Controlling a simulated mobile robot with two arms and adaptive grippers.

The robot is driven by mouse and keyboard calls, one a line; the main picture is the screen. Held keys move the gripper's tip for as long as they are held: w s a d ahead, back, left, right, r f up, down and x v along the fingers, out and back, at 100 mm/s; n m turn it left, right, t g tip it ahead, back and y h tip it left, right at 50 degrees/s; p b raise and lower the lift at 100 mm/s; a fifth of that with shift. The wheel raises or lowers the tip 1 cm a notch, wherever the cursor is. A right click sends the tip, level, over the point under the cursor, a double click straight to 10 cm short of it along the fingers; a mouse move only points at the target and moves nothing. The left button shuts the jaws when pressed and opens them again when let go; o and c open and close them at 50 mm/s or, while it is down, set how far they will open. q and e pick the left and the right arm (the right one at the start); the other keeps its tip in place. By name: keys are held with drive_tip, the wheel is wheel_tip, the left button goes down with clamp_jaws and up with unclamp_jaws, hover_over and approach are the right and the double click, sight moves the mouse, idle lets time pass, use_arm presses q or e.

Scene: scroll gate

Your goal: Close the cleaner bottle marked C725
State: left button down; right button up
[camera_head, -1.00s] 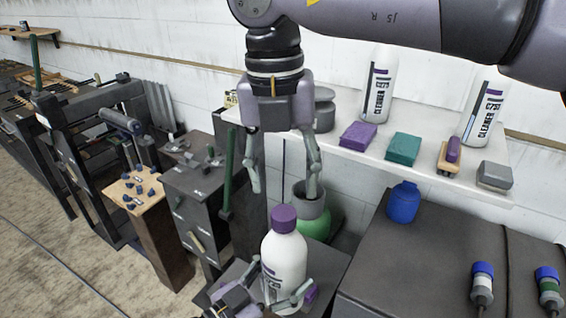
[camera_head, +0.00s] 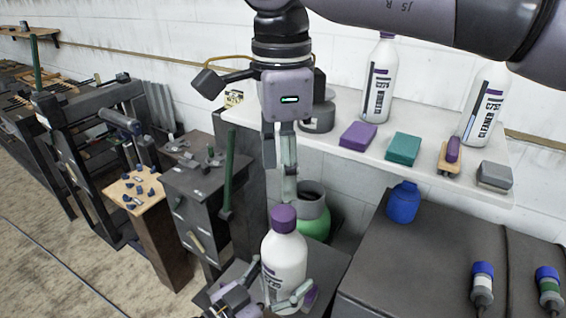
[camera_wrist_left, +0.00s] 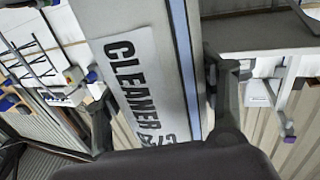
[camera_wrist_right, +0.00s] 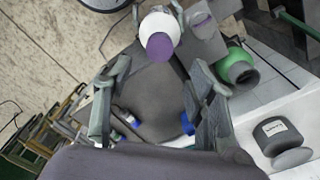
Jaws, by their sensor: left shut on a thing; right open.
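A white cleaner bottle (camera_head: 286,262) with a purple cap (camera_head: 284,217) stands upright at the bottom centre of the head view. My left gripper (camera_head: 264,298) is shut around its lower body. The left wrist view shows the bottle's label (camera_wrist_left: 138,80), reading CLEANER with a partly hidden code. My right gripper (camera_head: 280,184) points down above the cap, open and empty, seen nearly edge-on. The right wrist view shows the purple cap (camera_wrist_right: 160,47) beyond the open fingers, apart from them. Whether the cap is tight cannot be told.
Two more cleaner bottles (camera_head: 379,85) (camera_head: 485,108) stand on the white shelf (camera_head: 335,165), with purple and teal blocks. A green container (camera_head: 313,222) stands close behind the held bottle. A blue jar (camera_head: 403,202) is on the dark surface at right.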

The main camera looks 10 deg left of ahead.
sight(284, 212)
idle(0.4)
drive_tip(key=shift+f, duration=4)
drive_tip(key=shift+c, duration=0.5)
clamp_jaws()
drive_tip(key=m, duration=0.7)
drive_tip(key=shift+m, duration=0.3)
drive_tip(key=shift+o, duration=0.8)
unclamp_jaws()
